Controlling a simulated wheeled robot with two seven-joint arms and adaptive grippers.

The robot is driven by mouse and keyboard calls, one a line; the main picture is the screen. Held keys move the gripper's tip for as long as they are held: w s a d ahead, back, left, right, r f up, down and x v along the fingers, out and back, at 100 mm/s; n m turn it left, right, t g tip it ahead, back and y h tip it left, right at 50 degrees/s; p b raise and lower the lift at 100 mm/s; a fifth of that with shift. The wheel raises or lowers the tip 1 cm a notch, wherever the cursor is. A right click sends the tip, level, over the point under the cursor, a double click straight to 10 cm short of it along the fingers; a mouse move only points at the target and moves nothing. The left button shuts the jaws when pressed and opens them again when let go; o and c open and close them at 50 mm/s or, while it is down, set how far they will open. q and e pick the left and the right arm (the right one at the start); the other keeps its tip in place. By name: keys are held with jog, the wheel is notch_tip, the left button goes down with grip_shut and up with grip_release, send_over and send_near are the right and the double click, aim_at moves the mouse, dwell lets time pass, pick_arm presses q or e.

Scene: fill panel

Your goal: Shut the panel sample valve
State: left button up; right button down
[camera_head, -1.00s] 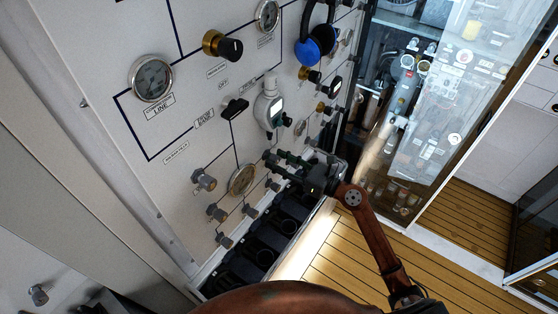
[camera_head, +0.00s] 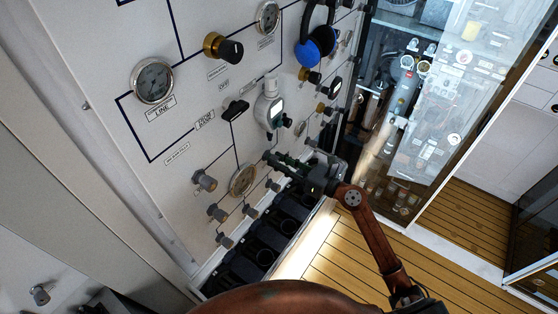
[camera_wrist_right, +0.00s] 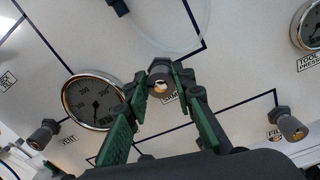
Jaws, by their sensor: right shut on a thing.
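The panel sample valve (camera_wrist_right: 161,78) is a small grey knob on the white panel. In the right wrist view it sits between my green-padded fingertips, above a label that starts "SAM". My right gripper (camera_wrist_right: 160,82) is shut on this knob, with a finger on each side. In the head view my right gripper (camera_head: 275,160) reaches the panel from the right, and its fingers hide most of the knob. My left gripper is in neither current view.
A round gauge (camera_wrist_right: 92,101) is close left of my fingers. Grey knobs stand nearby, including the vent knob (camera_wrist_right: 44,131) and one at the right (camera_wrist_right: 290,126). A row of black holders (camera_head: 265,255) runs below the panel. A glass cabinet (camera_head: 415,100) stands to the right.

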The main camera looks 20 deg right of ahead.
jog(key=m+p, duration=0.4)
jog(key=m, duration=0.2)
jog(key=shift+r, duration=0.1)
jog(key=m+p, duration=0.3)
jog(key=m, duration=0.2)
jog(key=shift+f+m+t+p, duration=0.2)
jog(key=shift+m+t+p, duration=0.2)
jog(key=shift+m+p, duration=0.25)
jog(key=shift+d+m, duration=0.1)
jog(key=shift+m, duration=0.15)
jog(key=c, duration=1.6)
grip_release()
